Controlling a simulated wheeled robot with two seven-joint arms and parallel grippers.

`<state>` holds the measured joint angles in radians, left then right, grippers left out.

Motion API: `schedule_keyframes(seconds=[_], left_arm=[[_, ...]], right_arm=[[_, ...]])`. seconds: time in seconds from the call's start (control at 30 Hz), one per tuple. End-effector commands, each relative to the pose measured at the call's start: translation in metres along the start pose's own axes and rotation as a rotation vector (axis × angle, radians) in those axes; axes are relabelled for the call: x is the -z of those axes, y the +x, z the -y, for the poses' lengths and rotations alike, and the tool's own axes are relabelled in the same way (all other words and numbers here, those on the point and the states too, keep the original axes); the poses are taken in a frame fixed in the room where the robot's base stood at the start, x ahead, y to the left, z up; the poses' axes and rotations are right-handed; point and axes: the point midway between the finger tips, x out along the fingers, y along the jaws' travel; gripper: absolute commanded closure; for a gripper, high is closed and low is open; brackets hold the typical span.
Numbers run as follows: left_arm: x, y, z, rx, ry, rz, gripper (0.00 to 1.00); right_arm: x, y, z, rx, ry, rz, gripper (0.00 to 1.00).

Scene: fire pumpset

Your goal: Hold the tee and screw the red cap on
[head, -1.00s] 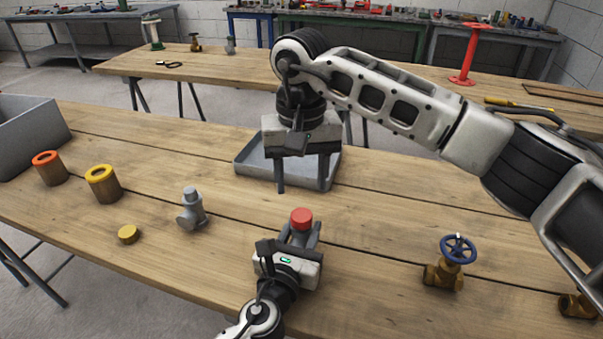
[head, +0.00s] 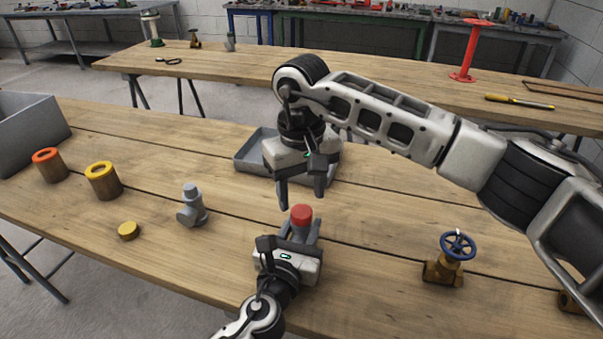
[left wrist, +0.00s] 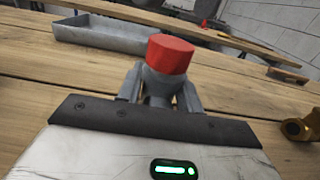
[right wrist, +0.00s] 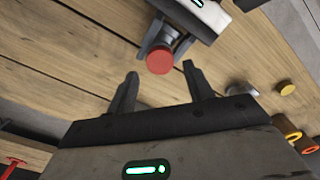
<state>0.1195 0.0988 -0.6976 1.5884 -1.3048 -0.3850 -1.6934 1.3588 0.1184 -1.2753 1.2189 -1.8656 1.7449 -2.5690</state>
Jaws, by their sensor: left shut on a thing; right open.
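The red cap (head: 301,214) sits on top of the grey tee (left wrist: 160,87), which shows best in the left wrist view. The cap also shows in the right wrist view (right wrist: 160,61). My left gripper (head: 300,236) is shut on the tee and holds it upright; its fingers hide much of the tee. My right gripper (head: 302,196) is open and empty, pointing down, just above and behind the cap in the head view. In the right wrist view its fingers (right wrist: 160,80) are spread, with the cap a little beyond their tips, not touched.
A second grey tee (head: 191,206) and a yellow cap (head: 128,231) stand left on the table. Yellow-rimmed (head: 103,182) and orange-rimmed (head: 49,165) cylinders are farther left. A grey tray (head: 255,152) lies behind my right gripper. A brass valve (head: 447,265) stands right.

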Motion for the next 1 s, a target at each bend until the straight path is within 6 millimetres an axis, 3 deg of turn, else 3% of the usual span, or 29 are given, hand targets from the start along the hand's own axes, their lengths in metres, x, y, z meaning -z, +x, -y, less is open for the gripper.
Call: schedule_keyframes(seconds=[0.1, 0.3, 0.63, 0.67, 0.8, 1.0], left_arm=[[0.001, 0.0, 0.0, 0.0, 0.0, -0.001, 1.0], [0.001, 0.0, 0.0, 0.0, 0.0, -0.001, 1.0], [0.001, 0.0, 0.0, 0.0, 0.0, -0.001, 1.0], [0.001, 0.0, 0.0, 0.0, 0.0, -0.001, 1.0], [0.001, 0.0, 0.0, 0.0, 0.0, -0.001, 1.0], [0.001, 0.0, 0.0, 0.0, 0.0, -0.001, 1.0]], right_arm=[[-0.001, 0.019, 0.001, 0.001, 0.0, 0.002, 0.48], [0.0, 0.037, 0.001, 0.001, -0.001, 0.001, 0.48], [0.0, 0.041, 0.0, 0.0, -0.001, -0.001, 0.48], [0.0, 0.041, 0.0, 0.0, -0.001, -0.001, 0.51], [0.0, 0.04, 0.0, 0.0, -0.001, -0.001, 0.9], [0.0, 0.04, 0.0, 0.0, 0.049, -0.001, 0.93]])
